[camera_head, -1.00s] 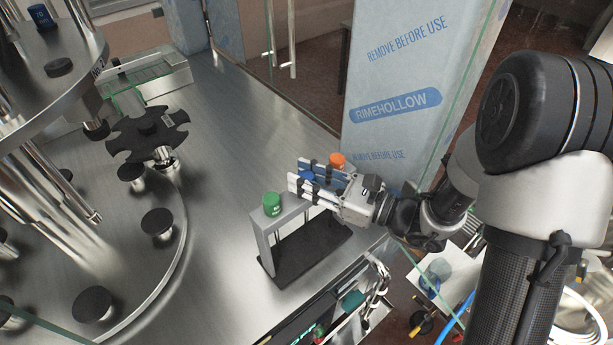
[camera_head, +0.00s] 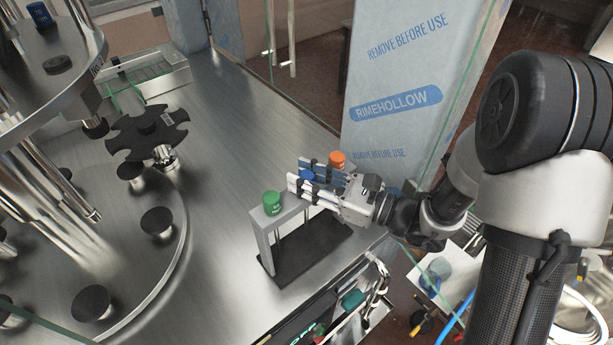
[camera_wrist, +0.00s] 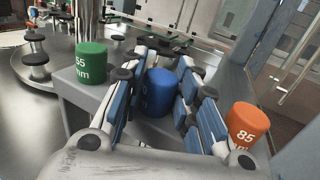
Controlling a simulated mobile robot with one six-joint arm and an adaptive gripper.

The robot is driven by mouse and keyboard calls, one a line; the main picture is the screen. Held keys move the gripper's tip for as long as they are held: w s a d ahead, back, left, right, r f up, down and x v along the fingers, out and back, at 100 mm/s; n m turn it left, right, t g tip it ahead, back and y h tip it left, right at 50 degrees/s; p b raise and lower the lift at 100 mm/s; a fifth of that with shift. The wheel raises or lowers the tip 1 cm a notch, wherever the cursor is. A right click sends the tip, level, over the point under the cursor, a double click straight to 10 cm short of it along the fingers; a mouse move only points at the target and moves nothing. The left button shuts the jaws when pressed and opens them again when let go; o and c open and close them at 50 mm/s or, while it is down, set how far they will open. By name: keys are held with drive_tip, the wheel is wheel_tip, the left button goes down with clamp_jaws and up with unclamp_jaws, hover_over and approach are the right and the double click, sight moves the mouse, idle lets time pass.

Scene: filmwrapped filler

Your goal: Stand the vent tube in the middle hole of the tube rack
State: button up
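The grey tube rack (camera_head: 265,226) stands on a black base on the metal counter. A green-capped tube (camera_head: 272,204) is at its left end and an orange-capped tube (camera_head: 337,159) at its right end. Between them is a blue-capped tube (camera_head: 307,176), upright at the middle of the rack; I take it as the vent tube. Its lower part and the middle hole are hidden by my gripper (camera_head: 300,174). In the wrist view the blue cap (camera_wrist: 158,92) sits between my gripper's fingers (camera_wrist: 170,80), with gaps beside it; the gripper looks open around it.
The green cap (camera_wrist: 90,62) and orange cap (camera_wrist: 247,125) are close on either side of my fingers. A film-wrapped column (camera_head: 395,90) stands behind the rack. A round machine with black knobs (camera_head: 157,222) is at left. The counter between is clear.

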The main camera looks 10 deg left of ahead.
drive_tip(key=o, duration=0.4)
drive_tip(key=shift+o, duration=0.2)
drive_tip(key=v, duration=0.7)
drive_tip(key=s+f+n+g+h+b, duration=0.2)
drive_tip(key=s+n+g+h+b, duration=0.2)
drive_tip(key=s+n+g+h, duration=0.8)
drive_tip(key=s+d+n+t+h+b, duration=0.3)
drive_tip(key=s+d+n+t+h, duration=0.2)
drive_tip(key=d+n+t, duration=0.4)
drive_tip(key=d+t, duration=0.2)
drive_tip(key=d, duration=0.3)
drive_tip(key=shift+s+d+n+b, duration=0.35)
drive_tip(key=shift+s+n, duration=0.05)
